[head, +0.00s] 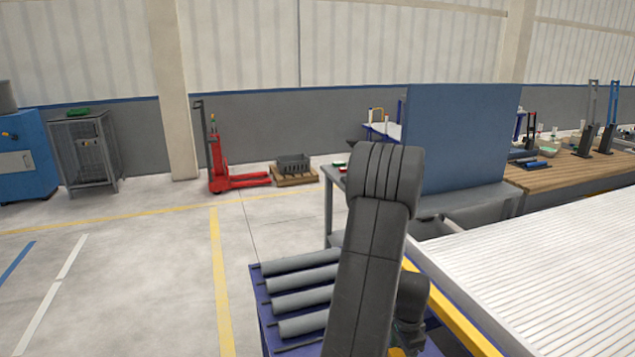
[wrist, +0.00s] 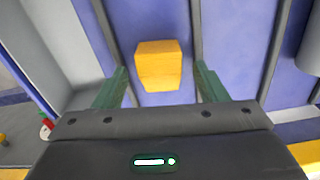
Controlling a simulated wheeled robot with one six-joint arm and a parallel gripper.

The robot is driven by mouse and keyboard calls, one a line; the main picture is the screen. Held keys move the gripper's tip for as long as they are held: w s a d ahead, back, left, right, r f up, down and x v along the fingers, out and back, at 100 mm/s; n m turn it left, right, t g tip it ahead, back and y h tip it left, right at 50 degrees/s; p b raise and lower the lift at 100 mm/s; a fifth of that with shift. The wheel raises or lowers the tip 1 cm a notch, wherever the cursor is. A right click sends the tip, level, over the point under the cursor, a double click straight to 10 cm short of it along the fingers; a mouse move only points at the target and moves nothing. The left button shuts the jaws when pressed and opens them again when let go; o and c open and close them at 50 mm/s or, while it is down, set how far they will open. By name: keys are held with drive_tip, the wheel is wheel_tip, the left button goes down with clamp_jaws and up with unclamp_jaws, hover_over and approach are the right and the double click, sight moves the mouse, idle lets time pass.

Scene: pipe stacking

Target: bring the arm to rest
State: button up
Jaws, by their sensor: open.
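My gripper (wrist: 158,92) shows in the wrist view, with its two green fingers apart and nothing held between them. Beyond the fingers is a yellow block (wrist: 158,65) against a blue surface (wrist: 225,50) with dark bars. In the head view my arm stands upright in front of a blue rack (head: 260,310). Several grey pipes (head: 300,280) lie side by side on this rack, left of the arm. My arm hides the rack's right part, and my gripper cannot be made out in the head view.
A ribbed white surface (head: 550,265) with a yellow edge is close on the right. A grey workbench (head: 460,203) with a blue panel (head: 460,135) stands behind the arm. A red pallet jack (head: 217,165) is farther back. The floor at left is clear.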

drive_tip(key=shift+r+p, duration=1.25)
drive_tip(key=shift+r, duration=0.05)
drive_tip(key=shift+f, duration=0.1)
